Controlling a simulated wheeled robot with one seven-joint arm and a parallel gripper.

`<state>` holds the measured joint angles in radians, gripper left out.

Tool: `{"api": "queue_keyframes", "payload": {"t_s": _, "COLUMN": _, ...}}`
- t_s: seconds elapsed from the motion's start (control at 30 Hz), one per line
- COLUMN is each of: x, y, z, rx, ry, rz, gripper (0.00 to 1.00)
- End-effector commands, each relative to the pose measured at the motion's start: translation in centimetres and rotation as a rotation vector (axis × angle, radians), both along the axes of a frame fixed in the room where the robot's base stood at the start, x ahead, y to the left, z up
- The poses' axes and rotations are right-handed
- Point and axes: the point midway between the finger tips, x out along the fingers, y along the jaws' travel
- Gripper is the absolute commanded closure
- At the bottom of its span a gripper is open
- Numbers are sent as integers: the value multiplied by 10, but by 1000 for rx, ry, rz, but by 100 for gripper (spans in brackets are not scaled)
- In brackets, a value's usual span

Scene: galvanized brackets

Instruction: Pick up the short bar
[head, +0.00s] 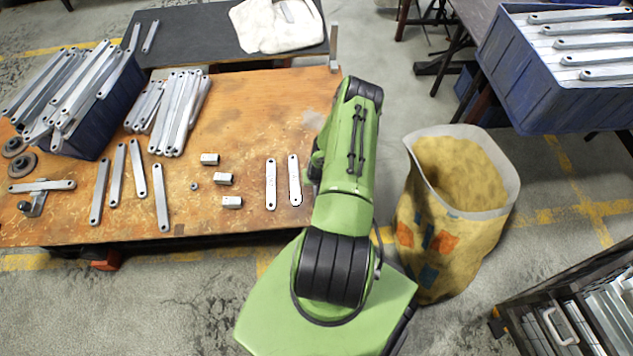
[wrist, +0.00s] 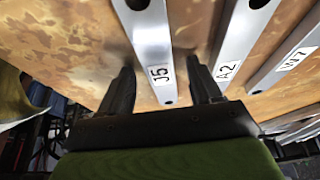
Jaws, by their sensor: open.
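Two flat grey bars with end holes lie side by side near the table's right edge in the head view, a left one (head: 271,184) and a right one (head: 294,180). They look shorter than the loose bars further left. In the wrist view a bar marked J5 (wrist: 152,45) runs between the two black fingers of my gripper (wrist: 160,66). The fingers are open and stand apart from its sides. How high they are above the table is unclear. A bar marked A2 (wrist: 240,38) lies just beyond the right finger. The arm hides my gripper in the head view.
The wooden table (head: 240,110) also holds several longer bars (head: 138,168), small blocks (head: 223,179) and a heaped blue bin (head: 95,125). A yellow sack (head: 425,240) stands right of my arm. A bar marked W7 (wrist: 290,62) lies right of A2.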

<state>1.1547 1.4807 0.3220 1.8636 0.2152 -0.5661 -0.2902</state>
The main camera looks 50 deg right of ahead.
Motion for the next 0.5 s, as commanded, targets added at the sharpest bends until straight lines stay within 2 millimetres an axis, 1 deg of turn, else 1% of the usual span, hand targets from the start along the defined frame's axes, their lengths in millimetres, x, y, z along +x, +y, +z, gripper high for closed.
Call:
{"api": "queue_keyframes", "payload": {"t_s": 0.07, "x": 0, "y": 0, "z": 1, "rx": -1, "ry": -1, "rz": 0, "gripper": 36}}
{"api": "queue_keyframes", "payload": {"t_s": 0.1, "x": 0, "y": 0, "z": 1, "rx": -1, "ry": -1, "rz": 0, "gripper": 38}}
{"api": "queue_keyframes", "payload": {"t_s": 0.27, "x": 0, "y": 0, "z": 1, "rx": -1, "ry": -1, "rz": 0, "gripper": 62}}
{"api": "queue_keyframes", "payload": {"t_s": 0.5, "x": 0, "y": 0, "z": 2, "rx": -1, "ry": -1, "rz": 0, "gripper": 99}}
